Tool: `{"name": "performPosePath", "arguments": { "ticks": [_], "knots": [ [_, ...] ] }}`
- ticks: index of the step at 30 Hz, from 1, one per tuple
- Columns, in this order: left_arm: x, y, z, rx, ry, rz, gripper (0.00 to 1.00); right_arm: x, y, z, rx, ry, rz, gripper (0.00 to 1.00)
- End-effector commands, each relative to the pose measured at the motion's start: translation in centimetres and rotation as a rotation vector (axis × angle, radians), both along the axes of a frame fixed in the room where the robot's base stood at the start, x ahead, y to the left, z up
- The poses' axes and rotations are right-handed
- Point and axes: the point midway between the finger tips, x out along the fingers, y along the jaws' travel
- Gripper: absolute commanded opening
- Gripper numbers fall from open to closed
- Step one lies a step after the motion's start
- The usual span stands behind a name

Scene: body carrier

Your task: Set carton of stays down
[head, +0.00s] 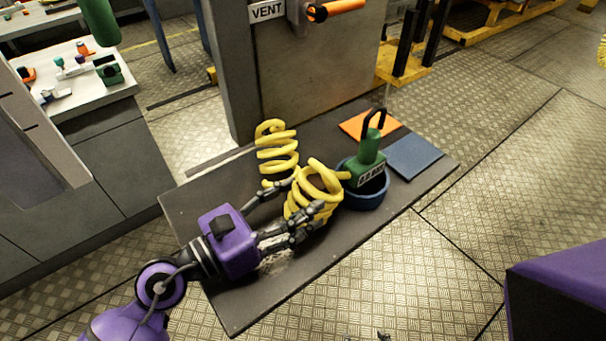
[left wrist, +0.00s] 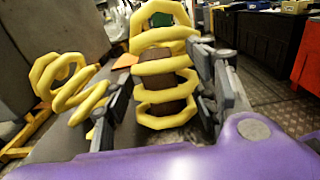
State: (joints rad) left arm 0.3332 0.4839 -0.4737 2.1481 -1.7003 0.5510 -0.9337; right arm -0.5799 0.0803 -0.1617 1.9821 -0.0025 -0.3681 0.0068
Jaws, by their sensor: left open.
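I cannot clearly make out a carton of stays in the head view. In the left wrist view a brown block-like thing (left wrist: 165,85) shows between the turns of a yellow coil. I cannot tell if it is the carton. My left gripper (head: 306,215) is open, its fingers on both sides of this near yellow coil (head: 322,172), which stands on the dark bench (head: 235,300). Whether the fingers touch it is unclear. Small dark tips at the bottom edge of the head view may be my right gripper (head: 383,337); its state does not show.
A second yellow coil (head: 277,148) stands behind. A green labelled container (head: 371,157) with a black handle sits in a blue bowl (head: 365,197). An orange mat (head: 362,122) and a blue mat (head: 415,157) lie beyond. The bench's near left part is bare.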

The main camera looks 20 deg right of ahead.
Motion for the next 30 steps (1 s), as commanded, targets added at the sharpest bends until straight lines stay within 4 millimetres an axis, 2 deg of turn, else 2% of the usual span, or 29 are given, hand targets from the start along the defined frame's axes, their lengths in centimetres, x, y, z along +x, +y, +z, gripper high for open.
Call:
{"name": "performPosePath", "arguments": {
  "ticks": [3, 7, 16, 28, 30],
  "knots": [
    [0.9, -1.9, 0.6, -0.002, -0.006, -0.001, 0.53, 0.3, 0.2, 0.8, 0.004, -0.007, 0.002, 0.57],
    [1.4, -3.2, 0.3, -0.002, -0.003, 0.0, 0.53, 0.4, 0.3, 1.0, 0.006, -0.007, 0.004, 0.57],
    [1.6, -3.6, 0.0, 0.0, 0.0, 0.0, 0.53, 0.4, 0.4, 1.0, 0.007, -0.005, 0.004, 0.57],
    [1.6, -3.6, 0.0, 0.0, 0.0, 0.0, 0.01, 0.4, 0.4, 1.0, 0.007, -0.005, 0.004, 0.57],
    [1.6, -3.6, 0.1, -0.001, 0.0, 0.0, 0.01, 0.4, 0.4, 1.0, 0.007, -0.005, 0.005, 0.57]
  ]
}}
